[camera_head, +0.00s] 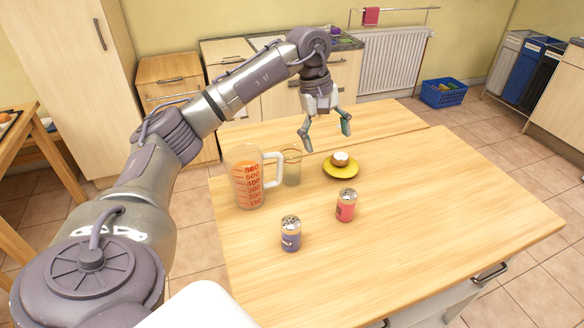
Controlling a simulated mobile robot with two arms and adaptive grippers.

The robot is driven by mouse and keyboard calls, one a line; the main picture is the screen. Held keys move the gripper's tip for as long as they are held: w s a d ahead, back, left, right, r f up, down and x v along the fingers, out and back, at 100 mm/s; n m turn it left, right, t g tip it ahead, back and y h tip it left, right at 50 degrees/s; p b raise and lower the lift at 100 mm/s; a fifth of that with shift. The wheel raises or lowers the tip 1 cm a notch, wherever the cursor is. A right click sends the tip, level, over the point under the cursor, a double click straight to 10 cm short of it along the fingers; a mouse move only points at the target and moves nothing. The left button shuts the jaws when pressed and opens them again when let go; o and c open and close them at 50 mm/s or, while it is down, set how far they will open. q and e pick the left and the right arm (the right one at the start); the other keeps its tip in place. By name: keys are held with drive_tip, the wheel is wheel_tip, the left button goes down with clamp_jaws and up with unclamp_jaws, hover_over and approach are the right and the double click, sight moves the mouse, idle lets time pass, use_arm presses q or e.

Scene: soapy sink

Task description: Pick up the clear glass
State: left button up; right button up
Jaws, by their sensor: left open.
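The clear glass (292,168) stands upright on the wooden table, just right of the handle of a measuring jug (247,178). The handle lies close against the glass in the picture; I cannot tell if they touch. My left gripper (326,139) is open and empty, pointing down. It hangs above the far part of the table, up and to the right of the glass. My right gripper is not in view.
A yellow plate (328,171) with a small round item (340,159) on it sits right of the glass. A blue-purple shaker (291,233) and a red shaker (346,205) stand nearer. The table's right side (450,210) is clear.

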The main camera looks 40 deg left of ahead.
sight(291, 162)
use_arm(q)
drive_tip(key=s+a+r+g+y, duration=0.1)
drive_tip(key=s+a+r+y, duration=0.15)
drive_tip(key=a, duration=0.65)
drive_tip(key=f, duration=0.3)
drive_tip(key=f+b, duration=0.1)
drive_tip(key=f, duration=0.3)
drive_tip(key=shift+s+d+f, duration=0.2)
drive_tip(key=shift+f, duration=0.1)
drive_tip(key=shift+w+a+f+p, duration=0.15)
drive_tip(key=shift+f+p, duration=0.1)
drive_tip(key=shift+f, duration=1.3)
drive_tip(key=shift+w+f+p, duration=0.15)
drive_tip(key=shift+f+p, duration=0.05)
drive_tip(key=shift+f, duration=1.3)
drive_tip(key=shift+c, duration=0.2)
drive_tip(key=shift+r, duration=0.1)
drive_tip(key=c, duration=1.4)
